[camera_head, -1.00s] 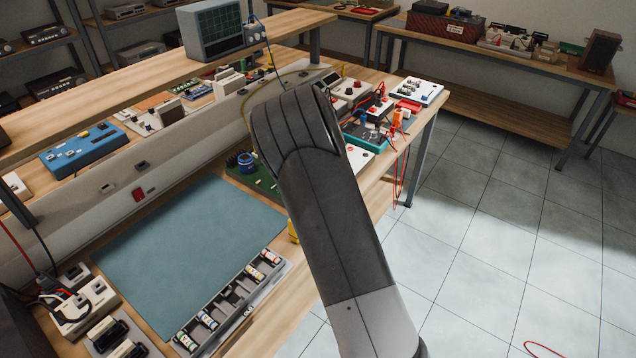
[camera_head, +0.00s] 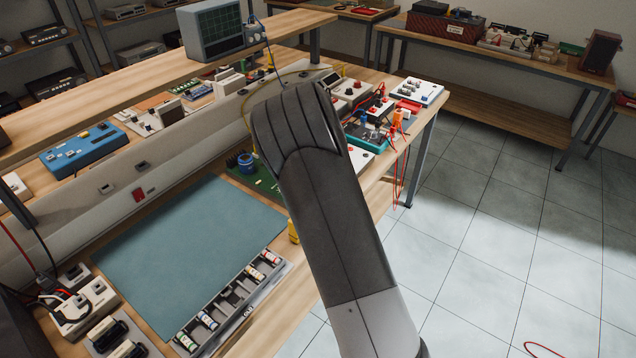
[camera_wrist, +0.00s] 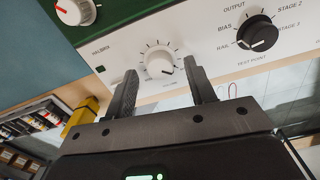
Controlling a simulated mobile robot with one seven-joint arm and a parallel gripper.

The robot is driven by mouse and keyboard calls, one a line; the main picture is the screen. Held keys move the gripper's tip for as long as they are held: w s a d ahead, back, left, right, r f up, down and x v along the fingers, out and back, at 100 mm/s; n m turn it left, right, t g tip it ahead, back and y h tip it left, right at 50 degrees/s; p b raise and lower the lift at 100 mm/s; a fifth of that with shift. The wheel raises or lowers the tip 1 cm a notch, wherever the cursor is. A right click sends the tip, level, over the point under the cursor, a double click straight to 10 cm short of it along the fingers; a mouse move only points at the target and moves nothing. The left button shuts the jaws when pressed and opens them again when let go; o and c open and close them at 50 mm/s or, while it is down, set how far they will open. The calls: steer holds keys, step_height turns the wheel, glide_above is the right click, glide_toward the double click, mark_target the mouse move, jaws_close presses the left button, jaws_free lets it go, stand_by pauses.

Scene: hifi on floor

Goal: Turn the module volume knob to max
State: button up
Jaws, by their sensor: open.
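In the wrist view a small white round knob (camera_wrist: 159,63) sits on a white panel (camera_wrist: 110,68), ringed by tick marks. A small label beside it is too small to read surely, but it may say volume. My gripper (camera_wrist: 163,77) is open, with one finger on each side of this white knob. The fingertips are close to the knob; I cannot tell whether they touch it. The knob's pointer direction is not clear. In the head view my arm hides the gripper and the knob.
A black selector knob (camera_wrist: 257,35) with stage labels is right of my fingers. Another white knob (camera_wrist: 75,10) is at upper left by a green board (camera_wrist: 110,10). In the head view, a teal mat (camera_head: 190,255) and parts tray (camera_head: 235,300) lie on the bench.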

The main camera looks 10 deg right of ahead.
step_height(320, 180, up, 10)
steer(key=shift+f, duration=0.25)
steer(key=s+d+r+n+t+y, duration=0.1)
steer(key=s+d+r+n, duration=0.1)
steer(key=s+r+n, duration=0.65)
steer(key=s+d+r+n+t+y, duration=0.15)
steer(key=s+r+n, duration=0.35)
steer(key=s, duration=0.6)
steer(key=s+n+t+h, duration=0.2)
steer(key=s+n+t, duration=0.1)
steer(key=s+n, duration=1.1)
steer(key=s, duration=0.5)
steer(key=shift+s+a+f+n, duration=0.2)
steer(key=shift+a+f+n, duration=0.15)
